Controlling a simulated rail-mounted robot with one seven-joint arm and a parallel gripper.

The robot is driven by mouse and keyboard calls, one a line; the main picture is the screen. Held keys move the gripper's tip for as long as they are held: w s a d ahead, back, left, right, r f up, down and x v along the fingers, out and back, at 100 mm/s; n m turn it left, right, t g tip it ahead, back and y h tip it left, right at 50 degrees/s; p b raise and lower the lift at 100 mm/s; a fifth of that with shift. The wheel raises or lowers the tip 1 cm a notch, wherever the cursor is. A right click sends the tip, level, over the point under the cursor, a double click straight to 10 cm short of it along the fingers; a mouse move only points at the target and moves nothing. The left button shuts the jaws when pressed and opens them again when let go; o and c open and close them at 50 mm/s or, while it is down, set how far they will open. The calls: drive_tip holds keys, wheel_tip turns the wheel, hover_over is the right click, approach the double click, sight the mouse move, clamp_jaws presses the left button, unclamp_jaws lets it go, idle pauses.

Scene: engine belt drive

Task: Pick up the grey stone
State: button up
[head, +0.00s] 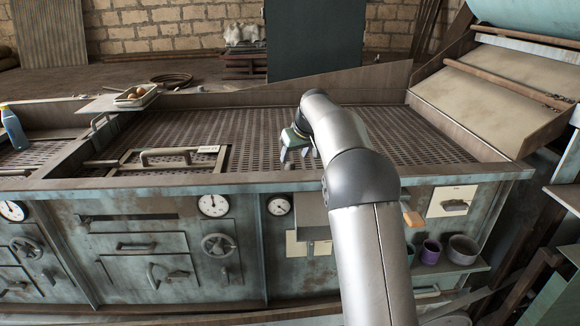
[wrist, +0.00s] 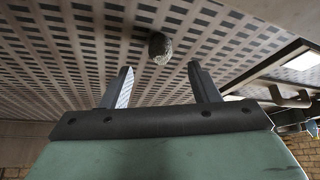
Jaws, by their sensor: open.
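The grey stone (wrist: 160,47) is a small, rough, rounded lump on the perforated metal bed in the wrist view. My gripper (wrist: 160,69) is open there, its two fingers apart with nothing between them. The stone shows just beyond the fingertips, roughly centred between them and apart from both. In the head view my gripper (head: 296,154) is low over the perforated bed (head: 245,124), near its front edge. I cannot make out the stone in the head view; my arm and gripper may hide it.
A hatch frame with a handle (head: 165,155) lies on the bed left of my gripper. A blue bottle (head: 14,128) stands at the far left. A white tray (head: 150,92) of brown round things sits on the back left edge. The bed's right part is clear.

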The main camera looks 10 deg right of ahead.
sight(291, 164)
drive_tip(key=shift+p+x, duration=0.85)
drive_tip(key=shift+x, duration=2.05)
drive_tip(key=shift+s, duration=0.15)
drive_tip(key=c, duration=1.1)
